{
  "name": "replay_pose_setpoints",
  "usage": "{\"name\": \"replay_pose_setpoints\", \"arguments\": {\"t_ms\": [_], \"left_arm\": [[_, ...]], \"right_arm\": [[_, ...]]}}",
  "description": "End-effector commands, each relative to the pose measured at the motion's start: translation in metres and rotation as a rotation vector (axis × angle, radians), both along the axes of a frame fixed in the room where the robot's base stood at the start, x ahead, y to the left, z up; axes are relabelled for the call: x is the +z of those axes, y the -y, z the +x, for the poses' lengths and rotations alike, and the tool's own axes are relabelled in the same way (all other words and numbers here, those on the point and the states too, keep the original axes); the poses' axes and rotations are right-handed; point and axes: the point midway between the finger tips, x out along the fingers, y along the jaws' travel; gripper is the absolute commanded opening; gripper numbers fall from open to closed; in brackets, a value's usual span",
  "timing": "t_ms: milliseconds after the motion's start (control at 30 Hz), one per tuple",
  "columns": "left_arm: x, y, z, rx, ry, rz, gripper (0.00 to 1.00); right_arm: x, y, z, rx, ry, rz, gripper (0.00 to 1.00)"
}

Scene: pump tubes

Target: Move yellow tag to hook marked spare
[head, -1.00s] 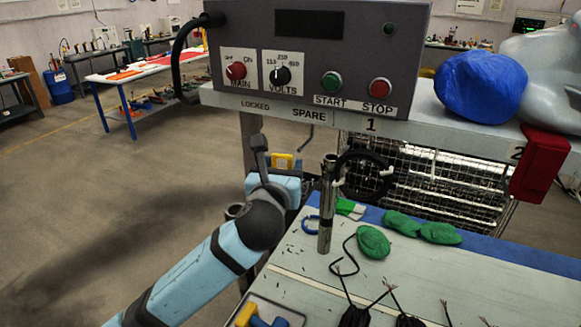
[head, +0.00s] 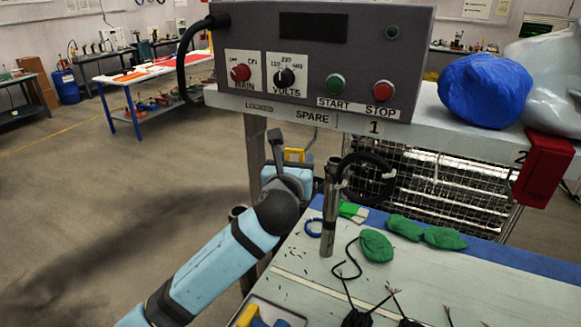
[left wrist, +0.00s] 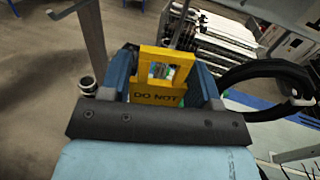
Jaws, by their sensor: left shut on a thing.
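My left gripper (left wrist: 165,85) is shut on the yellow tag (left wrist: 158,99), which has a window cut in its upper part and the words "DO NOT" below. In the head view the tag (head: 294,155) is small and partly hidden by my wrist. The gripper is below the shelf edge, a little under the "SPARE" label (head: 301,116). The hook under that label is thin and hard to make out. The tag is apart from the shelf edge. My right gripper is out of view.
A grey control box (head: 315,55) stands on the shelf. Right of the tag are an upright metal post (head: 329,215) and a black hose loop (head: 367,178) under label 1. A bench (head: 430,275) with green pads (head: 376,245) lies below. Open floor is to the left.

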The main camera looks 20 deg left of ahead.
Motion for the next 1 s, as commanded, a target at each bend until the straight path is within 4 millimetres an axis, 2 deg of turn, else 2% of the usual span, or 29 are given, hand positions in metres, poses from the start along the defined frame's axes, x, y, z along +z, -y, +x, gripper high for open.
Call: {"name": "replay_pose_setpoints", "arguments": {"t_ms": [233, 833, 1000], "left_arm": [[-0.003, 0.002, 0.015, 0.001, 0.002, 0.001, 0.33], [-0.006, 0.009, 0.050, 0.001, 0.000, 0.001, 0.33], [-0.009, 0.011, 0.058, 0.000, -0.001, 0.002, 0.33]], "right_arm": [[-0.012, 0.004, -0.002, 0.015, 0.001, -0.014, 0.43], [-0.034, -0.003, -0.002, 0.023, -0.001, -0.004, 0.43], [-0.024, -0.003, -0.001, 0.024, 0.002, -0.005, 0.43]]}}
